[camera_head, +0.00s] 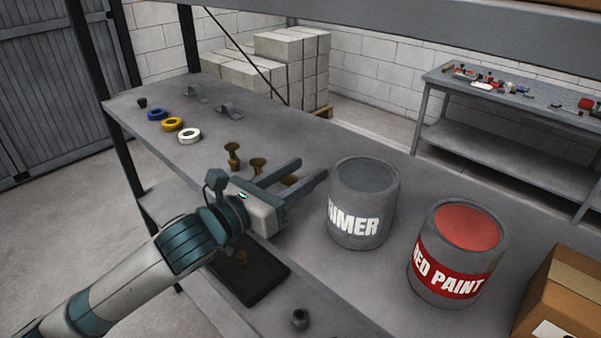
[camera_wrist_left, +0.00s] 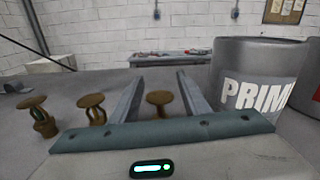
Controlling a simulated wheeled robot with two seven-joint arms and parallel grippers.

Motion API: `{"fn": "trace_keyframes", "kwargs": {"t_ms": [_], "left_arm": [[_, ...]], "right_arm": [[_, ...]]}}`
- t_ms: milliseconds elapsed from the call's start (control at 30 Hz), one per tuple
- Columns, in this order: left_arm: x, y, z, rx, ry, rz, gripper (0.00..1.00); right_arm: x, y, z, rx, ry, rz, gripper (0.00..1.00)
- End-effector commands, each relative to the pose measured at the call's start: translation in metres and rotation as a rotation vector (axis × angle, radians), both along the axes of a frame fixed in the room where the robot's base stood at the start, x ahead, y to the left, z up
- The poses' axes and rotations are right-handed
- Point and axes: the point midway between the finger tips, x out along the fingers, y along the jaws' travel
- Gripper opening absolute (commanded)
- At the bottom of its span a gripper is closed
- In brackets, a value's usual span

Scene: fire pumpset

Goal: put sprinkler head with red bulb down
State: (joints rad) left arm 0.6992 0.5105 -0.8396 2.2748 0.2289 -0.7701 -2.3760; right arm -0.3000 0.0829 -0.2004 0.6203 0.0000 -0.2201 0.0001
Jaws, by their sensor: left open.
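Three brass sprinkler heads stand in a row on the grey shelf: a left one (camera_head: 233,155), a middle one (camera_head: 257,165) and a right one (camera_head: 289,181). My left gripper (camera_head: 312,168) is open, with the right sprinkler head between its two fingers, apart from both as far as I can see. In the left wrist view that head (camera_wrist_left: 160,98) shows its round top between the fingers, its lower part hidden by the gripper body. The left head (camera_wrist_left: 40,115) there has a greenish bulb. I cannot make out a red bulb. My right gripper is not in view.
A grey primer can (camera_head: 362,205) stands close right of the fingers, with a red paint can (camera_head: 457,250) and cardboard box (camera_head: 562,290) beyond. A dark tray (camera_head: 262,284) with a small brass piece lies below the wrist. Tape rolls (camera_head: 189,136) sit further left.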

Motion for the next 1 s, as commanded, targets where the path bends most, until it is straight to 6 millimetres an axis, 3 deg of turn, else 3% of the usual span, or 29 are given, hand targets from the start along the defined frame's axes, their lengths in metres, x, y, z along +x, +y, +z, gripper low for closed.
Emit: {"fn": "trace_keyframes", "kwargs": {"t_ms": [267,767,800,1000], "left_arm": [[-0.011,0.012,0.000,0.002,-0.002,0.001,0.42],[-0.066,0.067,0.001,0.002,-0.001,0.001,0.42],[-0.065,0.067,0.007,-0.001,0.003,0.002,0.42],[-0.069,0.073,0.008,-0.005,0.005,0.006,0.42]], "right_arm": [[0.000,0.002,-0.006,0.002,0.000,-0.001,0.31],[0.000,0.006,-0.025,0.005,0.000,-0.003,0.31],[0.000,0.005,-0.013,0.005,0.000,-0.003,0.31],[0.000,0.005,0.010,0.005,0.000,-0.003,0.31]]}}
